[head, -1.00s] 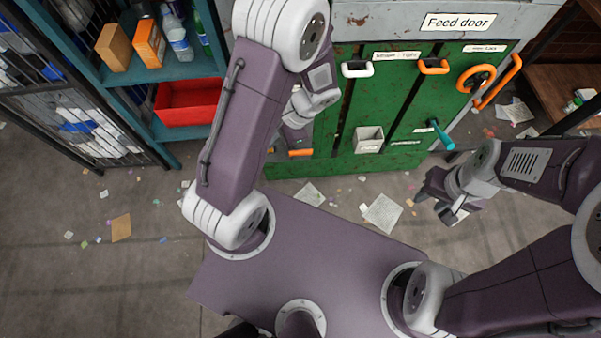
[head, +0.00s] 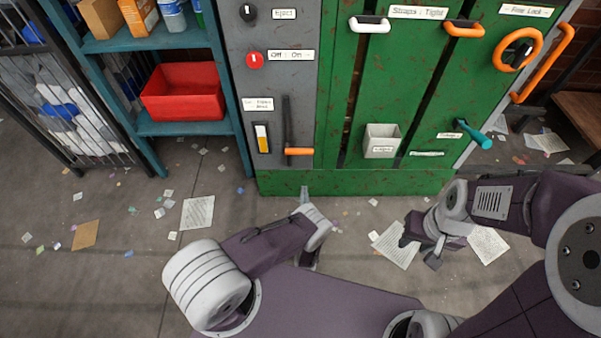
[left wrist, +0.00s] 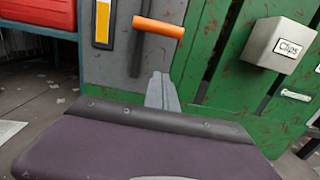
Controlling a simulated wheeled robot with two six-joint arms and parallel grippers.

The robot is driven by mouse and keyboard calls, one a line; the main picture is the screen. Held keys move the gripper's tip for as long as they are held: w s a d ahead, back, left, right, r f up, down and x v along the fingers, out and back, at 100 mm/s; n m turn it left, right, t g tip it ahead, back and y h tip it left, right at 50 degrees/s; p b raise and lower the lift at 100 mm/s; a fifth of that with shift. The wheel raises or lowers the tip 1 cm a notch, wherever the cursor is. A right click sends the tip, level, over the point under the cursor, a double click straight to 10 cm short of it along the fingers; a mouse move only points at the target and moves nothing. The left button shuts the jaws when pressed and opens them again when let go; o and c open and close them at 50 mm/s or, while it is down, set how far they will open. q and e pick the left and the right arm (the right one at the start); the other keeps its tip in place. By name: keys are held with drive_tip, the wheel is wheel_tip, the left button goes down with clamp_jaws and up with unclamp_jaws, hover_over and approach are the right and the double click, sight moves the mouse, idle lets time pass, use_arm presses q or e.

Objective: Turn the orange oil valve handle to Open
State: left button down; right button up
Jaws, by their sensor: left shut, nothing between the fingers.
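The orange valve handle (head: 299,151) sticks out sideways to the right at the lower end of a dark vertical bar on the grey panel. It also shows in the left wrist view (left wrist: 158,27), top centre, with its orange grip roughly level. My left gripper (head: 304,190) is shut and empty, below the handle and apart from it. Its fingers point up towards the panel in the left wrist view (left wrist: 162,90). My right gripper (head: 420,252) looks open and empty, low in front of the green cabinet's right part.
A yellow-and-white gauge (head: 262,138) is left of the handle, under a small label (head: 258,104). A red switch (head: 254,60) sits above. A white Clips box (head: 381,141) is on the green door (head: 335,182). A red bin (head: 182,92) stands on the left shelf. Papers litter the floor.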

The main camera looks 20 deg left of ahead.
use_arm(q)
drive_tip(key=w+a+r+b, duration=0.3)
drive_tip(key=w+r, duration=0.1)
drive_tip(key=w, duration=0.6)
drive_tip(key=shift+w+r, duration=0.2)
drive_tip(key=shift+r, duration=0.05)
idle(0.3)
